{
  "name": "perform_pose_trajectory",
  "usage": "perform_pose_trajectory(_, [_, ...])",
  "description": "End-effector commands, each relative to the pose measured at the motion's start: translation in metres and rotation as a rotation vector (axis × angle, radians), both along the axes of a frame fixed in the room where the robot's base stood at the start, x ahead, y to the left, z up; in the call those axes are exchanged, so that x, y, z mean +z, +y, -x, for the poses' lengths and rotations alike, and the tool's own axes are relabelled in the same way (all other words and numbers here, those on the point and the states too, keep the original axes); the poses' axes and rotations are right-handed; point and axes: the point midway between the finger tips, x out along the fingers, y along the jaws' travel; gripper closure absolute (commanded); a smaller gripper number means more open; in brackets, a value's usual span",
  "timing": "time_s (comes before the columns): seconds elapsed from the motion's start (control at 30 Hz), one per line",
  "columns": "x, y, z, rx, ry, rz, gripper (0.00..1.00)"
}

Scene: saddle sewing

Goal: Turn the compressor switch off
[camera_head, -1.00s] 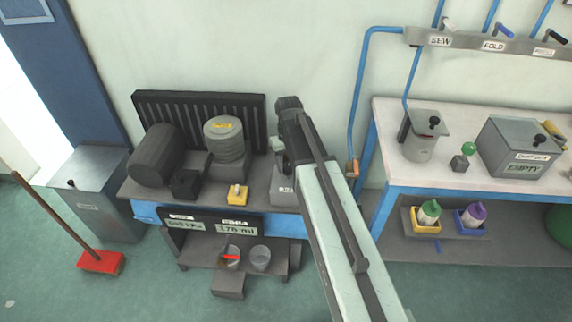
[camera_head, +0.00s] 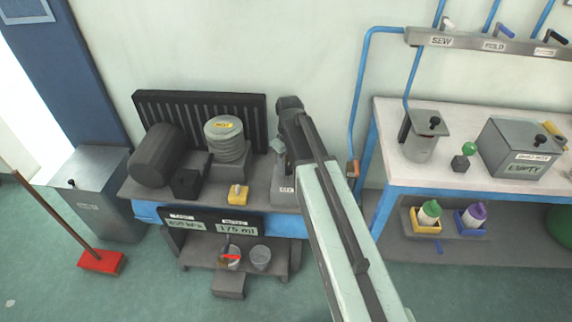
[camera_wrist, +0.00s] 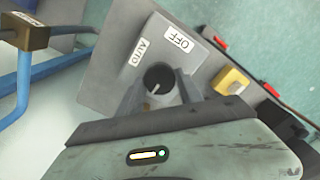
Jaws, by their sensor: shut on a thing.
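The compressor switch is a grey box (camera_wrist: 115,75) with white AUTO (camera_wrist: 141,52) and OFF (camera_wrist: 179,40) labels and a dark round knob (camera_wrist: 158,79) with a pale pointer mark. In the wrist view my gripper (camera_wrist: 158,90) is shut on the knob, with a grey finger on either side. I cannot tell for sure which label the pointer faces. In the head view the switch box (camera_head: 284,190) is at the right end of the compressor bench, partly hidden by my arm. The fingertips are not clear there.
Display panels (camera_head: 212,223) hang on the bench front. A blue pipe (camera_head: 354,100) and a white-topped bench (camera_head: 460,182) are to the right.

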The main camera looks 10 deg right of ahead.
Motion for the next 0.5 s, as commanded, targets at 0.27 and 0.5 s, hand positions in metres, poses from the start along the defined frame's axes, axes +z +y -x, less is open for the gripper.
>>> perform_pose_trajectory(0.27, [-0.0001,-0.0007,-0.0024,-0.001,-0.007,0.001,0.36])
perform_pose_trajectory(0.5, [0.0004,-0.0008,-0.0013,-0.001,-0.004,0.001,0.36])
